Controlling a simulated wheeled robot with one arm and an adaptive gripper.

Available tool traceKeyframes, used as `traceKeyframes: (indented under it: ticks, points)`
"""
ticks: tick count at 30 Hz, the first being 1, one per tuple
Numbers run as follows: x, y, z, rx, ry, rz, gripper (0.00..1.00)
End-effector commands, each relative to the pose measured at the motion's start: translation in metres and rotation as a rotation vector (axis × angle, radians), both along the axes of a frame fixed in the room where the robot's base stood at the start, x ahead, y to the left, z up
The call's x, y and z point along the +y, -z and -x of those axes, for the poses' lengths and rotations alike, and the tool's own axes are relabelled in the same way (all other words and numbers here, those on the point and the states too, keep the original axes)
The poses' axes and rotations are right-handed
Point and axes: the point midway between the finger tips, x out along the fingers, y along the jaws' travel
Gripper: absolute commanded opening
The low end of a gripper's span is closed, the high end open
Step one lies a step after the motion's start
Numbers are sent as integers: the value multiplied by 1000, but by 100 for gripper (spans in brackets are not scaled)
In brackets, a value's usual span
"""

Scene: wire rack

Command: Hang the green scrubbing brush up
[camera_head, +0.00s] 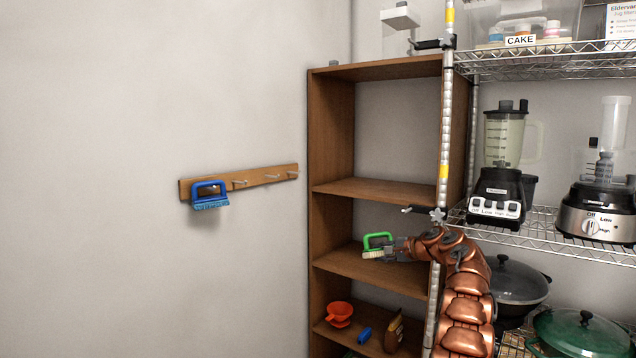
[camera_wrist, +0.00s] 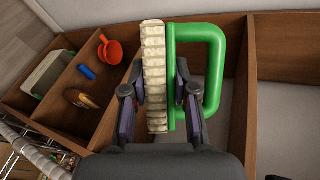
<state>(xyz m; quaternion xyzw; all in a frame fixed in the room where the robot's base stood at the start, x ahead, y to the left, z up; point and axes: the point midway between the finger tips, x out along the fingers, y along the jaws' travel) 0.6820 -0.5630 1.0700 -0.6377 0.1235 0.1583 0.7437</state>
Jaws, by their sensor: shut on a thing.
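The green scrubbing brush (camera_head: 378,243) has a green loop handle and pale bristles. My gripper (camera_head: 392,250) is shut on it, in front of the wooden shelf unit. In the wrist view the brush (camera_wrist: 208,62) stands between the two fingers of my gripper (camera_wrist: 163,95), bristle block on the left and handle loop on the right. A wooden peg rail (camera_head: 262,177) is fixed to the wall at left, with several pegs. A blue brush (camera_head: 210,195) hangs at its left end. The pegs to the right of it are bare.
The wooden shelf unit (camera_head: 331,130) stands between the rail and my arm. Its lower shelf holds an orange funnel (camera_head: 340,313), a small blue item (camera_head: 364,334) and a brown item (camera_head: 394,333). The wall around the rail is clear.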

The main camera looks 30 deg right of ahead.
Motion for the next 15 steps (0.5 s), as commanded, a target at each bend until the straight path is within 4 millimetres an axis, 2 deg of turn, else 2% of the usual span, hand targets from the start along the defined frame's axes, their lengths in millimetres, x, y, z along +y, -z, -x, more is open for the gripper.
traceKeyframes:
  ticks: [15]
  points:
    - [5, -19, 2, -18, -19, 9, 0]
